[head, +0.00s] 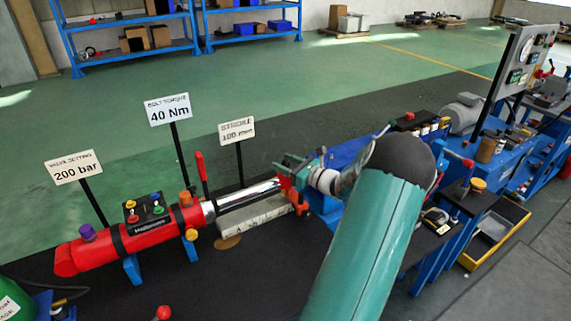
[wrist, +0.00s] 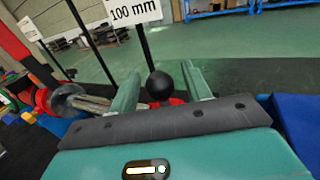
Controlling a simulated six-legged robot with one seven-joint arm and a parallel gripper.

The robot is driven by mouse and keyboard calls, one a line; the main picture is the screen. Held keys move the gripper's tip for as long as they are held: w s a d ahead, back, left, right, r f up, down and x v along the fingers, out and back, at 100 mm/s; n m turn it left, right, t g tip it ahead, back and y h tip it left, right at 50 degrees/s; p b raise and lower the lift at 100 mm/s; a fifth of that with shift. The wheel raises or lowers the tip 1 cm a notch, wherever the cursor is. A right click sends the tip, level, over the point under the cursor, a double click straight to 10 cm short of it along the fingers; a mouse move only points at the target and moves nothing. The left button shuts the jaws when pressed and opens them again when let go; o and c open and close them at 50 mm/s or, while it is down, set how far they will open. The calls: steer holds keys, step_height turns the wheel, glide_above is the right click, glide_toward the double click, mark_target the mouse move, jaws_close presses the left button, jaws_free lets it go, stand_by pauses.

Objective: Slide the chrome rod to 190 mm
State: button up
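The chrome rod (head: 248,195) sticks out to the right of the red cylinder (head: 92,252) and reaches a red end piece (head: 297,196). A pale scale bar (head: 258,216) lies below the rod. My gripper (head: 300,165) is at the rod's right end, its green fingers partly overlapping the red end piece. In the wrist view my gripper (wrist: 160,85) is open, with a black ball knob (wrist: 160,86) showing between the fingers and a gap on each side. The chrome rod (wrist: 92,103) shows at left there. A sign (wrist: 132,12) reads 100 mm.
Signs reading 200 bar (head: 73,167) and 40 Nm (head: 167,110) stand behind the cylinder. A red lever (head: 202,172) rises near the cylinder's right end. Blue benches with equipment (head: 490,150) stand at right. Green floor behind the stand is open.

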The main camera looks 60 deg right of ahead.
steer(key=s+a, duration=0.1)
steer(key=s, duration=1.2)
steer(key=shift+s+a, duration=0.3)
steer(key=shift+s, duration=0.05)
